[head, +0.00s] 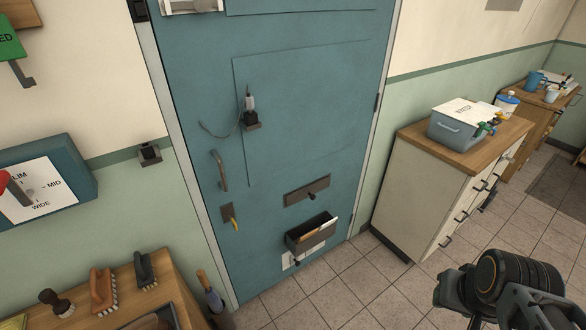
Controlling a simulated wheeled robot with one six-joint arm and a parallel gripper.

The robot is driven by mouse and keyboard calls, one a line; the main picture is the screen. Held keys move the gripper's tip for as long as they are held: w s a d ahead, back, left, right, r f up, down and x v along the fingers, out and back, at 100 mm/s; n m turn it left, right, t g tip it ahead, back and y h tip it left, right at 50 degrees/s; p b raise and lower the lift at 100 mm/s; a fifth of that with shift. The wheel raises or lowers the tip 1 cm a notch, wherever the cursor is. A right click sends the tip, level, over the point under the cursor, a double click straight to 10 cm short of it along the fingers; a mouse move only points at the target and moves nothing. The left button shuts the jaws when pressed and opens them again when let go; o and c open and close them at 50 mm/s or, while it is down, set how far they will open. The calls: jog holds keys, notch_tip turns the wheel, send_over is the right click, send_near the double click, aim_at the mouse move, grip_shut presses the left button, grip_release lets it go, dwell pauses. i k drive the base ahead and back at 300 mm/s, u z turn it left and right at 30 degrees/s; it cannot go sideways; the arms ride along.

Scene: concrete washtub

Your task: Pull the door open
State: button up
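The teal door (290,120) stands in the middle of the head view and looks shut in its pale frame. A dark curved pull handle (218,170) is on its left side. Below the handle is a dark plate with a yellow piece (230,217), perhaps a key or latch lever. A hinge (376,103) shows on the door's right edge. Part of my arm shows at the lower right, well away from the handle.
The door carries a small dark device with a cable (250,118), a dark plate with a knob (308,190) and an open box (312,233). A brush bench (170,290) stands at the lower left, a cabinet (420,180) at the right. Tiled floor (365,290) before the door is clear.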

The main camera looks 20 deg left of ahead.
aim_at(311, 70)
jog(key=z, duration=0.05)
jog(key=k, duration=0.4)
jog(key=u, duration=1.05)
jog(key=i, duration=1)
jog(key=k, duration=1)
jog(key=z, duration=1)
jog(key=i, duration=0.85)
jog(key=u, duration=2.75)
jog(key=i, duration=0.5)
jog(key=u, duration=0.05)
